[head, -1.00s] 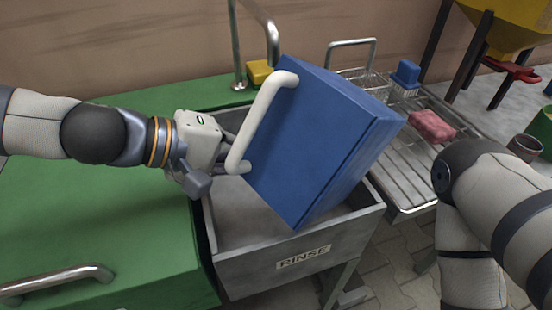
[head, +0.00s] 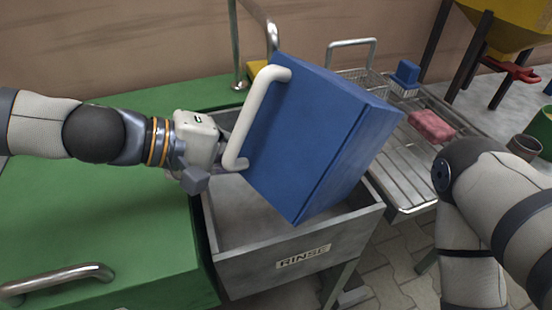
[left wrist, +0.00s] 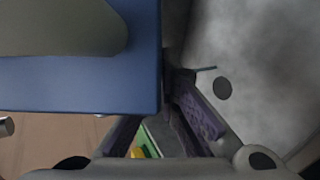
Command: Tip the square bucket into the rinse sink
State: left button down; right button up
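The blue square bucket (head: 320,140) hangs tilted above the rinse sink (head: 300,262), with a lower corner dipping inside the sink's rim. Its thick white handle (head: 256,112) is on its left side. Its mouth and contents are hidden from the head view. My left gripper (head: 222,158) is at the bucket's left, by the lower end of the handle, and appears shut on the bucket. In the left wrist view, the bucket's blue wall (left wrist: 80,86) lies close beside the fingers; the exact contact is dark. My right gripper is out of view; only my right arm shows.
A green worktop (head: 90,210) with a metal rail lies left of the sink. A slatted drainboard (head: 400,165) at the right carries a pink sponge (head: 432,126), a blue brush (head: 406,76) and a wire basket.

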pick_arm(q)
jog(key=shift+n+h, duration=0.3)
dwell(1.1)
